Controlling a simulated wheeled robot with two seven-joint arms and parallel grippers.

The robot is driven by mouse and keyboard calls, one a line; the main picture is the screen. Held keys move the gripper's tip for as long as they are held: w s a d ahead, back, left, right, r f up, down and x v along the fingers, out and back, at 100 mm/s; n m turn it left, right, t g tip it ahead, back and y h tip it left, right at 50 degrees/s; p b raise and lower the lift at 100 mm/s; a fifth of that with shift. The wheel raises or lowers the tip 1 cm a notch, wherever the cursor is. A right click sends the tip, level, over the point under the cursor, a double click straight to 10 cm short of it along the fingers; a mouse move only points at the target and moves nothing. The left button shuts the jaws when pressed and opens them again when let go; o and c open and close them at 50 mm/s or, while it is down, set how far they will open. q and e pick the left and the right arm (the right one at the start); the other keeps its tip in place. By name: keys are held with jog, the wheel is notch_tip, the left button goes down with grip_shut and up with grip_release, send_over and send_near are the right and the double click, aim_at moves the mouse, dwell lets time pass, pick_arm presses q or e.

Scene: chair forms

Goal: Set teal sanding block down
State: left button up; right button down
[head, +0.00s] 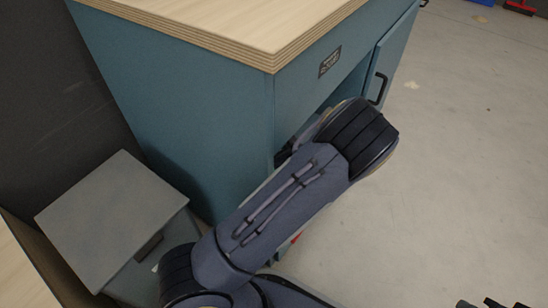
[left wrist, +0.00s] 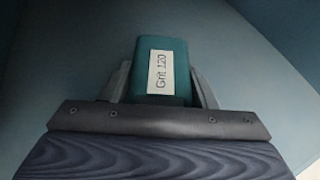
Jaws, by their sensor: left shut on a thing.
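The teal sanding block (left wrist: 176,58) with a pale label reading "Grit 120" shows in the left wrist view. It sits between the two grey fingers of my left gripper (left wrist: 162,85), which is shut on it. The block is in front of a blue-grey surface; I cannot tell whether it touches that surface. In the head view my left arm reaches into the open bay (head: 312,118) of the teal cabinet (head: 190,100). The block is hidden there, and most of the gripper is hidden by my arm.
The cabinet has a pale wooden top (head: 235,25) and an open door (head: 396,55) with a dark handle right of the bay. A grey box-like unit (head: 110,215) stands at the left. The concrete floor (head: 455,150) is largely clear. Small dark shapes at the bottom right edge are unclear.

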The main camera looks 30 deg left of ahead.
pick_arm(q)
notch_tip(320, 180, down, 3)
jog(key=shift+r+b, duration=0.1)
jog(key=shift+b, duration=0.5)
jog(key=o, duration=1.1)
